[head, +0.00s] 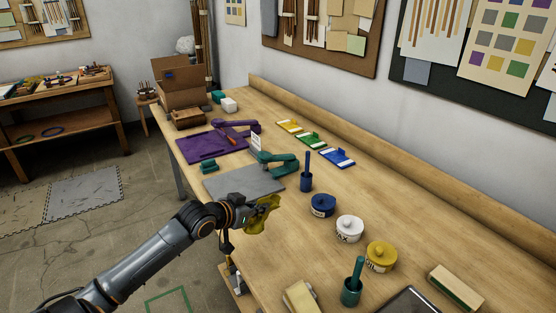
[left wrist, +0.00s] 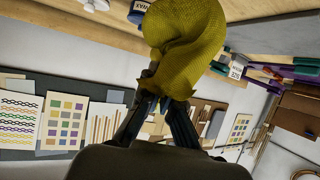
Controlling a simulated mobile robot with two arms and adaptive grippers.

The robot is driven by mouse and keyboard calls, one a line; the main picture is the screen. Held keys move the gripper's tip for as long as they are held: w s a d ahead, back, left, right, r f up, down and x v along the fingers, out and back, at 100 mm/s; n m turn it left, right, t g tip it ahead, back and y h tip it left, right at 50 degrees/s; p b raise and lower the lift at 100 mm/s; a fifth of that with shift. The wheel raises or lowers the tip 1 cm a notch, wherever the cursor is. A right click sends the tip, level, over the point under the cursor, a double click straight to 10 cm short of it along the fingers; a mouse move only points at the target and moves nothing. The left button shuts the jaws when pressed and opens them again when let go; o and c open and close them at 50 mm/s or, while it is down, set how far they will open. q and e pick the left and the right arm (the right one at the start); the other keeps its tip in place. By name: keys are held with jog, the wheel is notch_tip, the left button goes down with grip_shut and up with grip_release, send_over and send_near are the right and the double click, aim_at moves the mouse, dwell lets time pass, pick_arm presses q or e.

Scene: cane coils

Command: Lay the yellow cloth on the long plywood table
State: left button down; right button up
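The yellow cloth (head: 262,213) is bunched up in my left gripper (head: 250,212) in the head view. In the left wrist view the crumpled cloth (left wrist: 187,40) rises from between the fingertips (left wrist: 168,92), which are shut on it. The gripper is at the near edge of the long plywood table (head: 330,240), just in front of the grey mat. I cannot tell from these frames whether the cloth touches the tabletop. My right gripper is not in view.
A grey mat (head: 235,184) and a purple mat (head: 205,145) lie on the table. A blue-handled tool (head: 307,172) stands upright. The tabletop between the gripper and the pots is bare.

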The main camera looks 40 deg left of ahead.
pick_arm(q)
jog(key=w+d+f, duration=0.1)
jog(key=w+f, duration=0.1)
jog(key=f, duration=0.1)
jog(key=w+d+f+p, duration=0.1)
jog(key=f, duration=0.2)
jog(key=w+d+f+p, duration=0.1)
jog(key=w+d+f, duration=0.1)
jog(key=shift+w+f, duration=0.3)
jog(key=shift+f, duration=0.1)
jog(key=shift+a+f, duration=0.1)
jog(key=shift+f, duration=0.35)
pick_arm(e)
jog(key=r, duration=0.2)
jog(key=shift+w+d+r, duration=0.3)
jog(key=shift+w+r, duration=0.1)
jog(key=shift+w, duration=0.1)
pick_arm(q)
jog(key=c, duration=1.8)
grip_release()
jog(key=o, duration=1)
jog(key=shift+c, duration=0.2)
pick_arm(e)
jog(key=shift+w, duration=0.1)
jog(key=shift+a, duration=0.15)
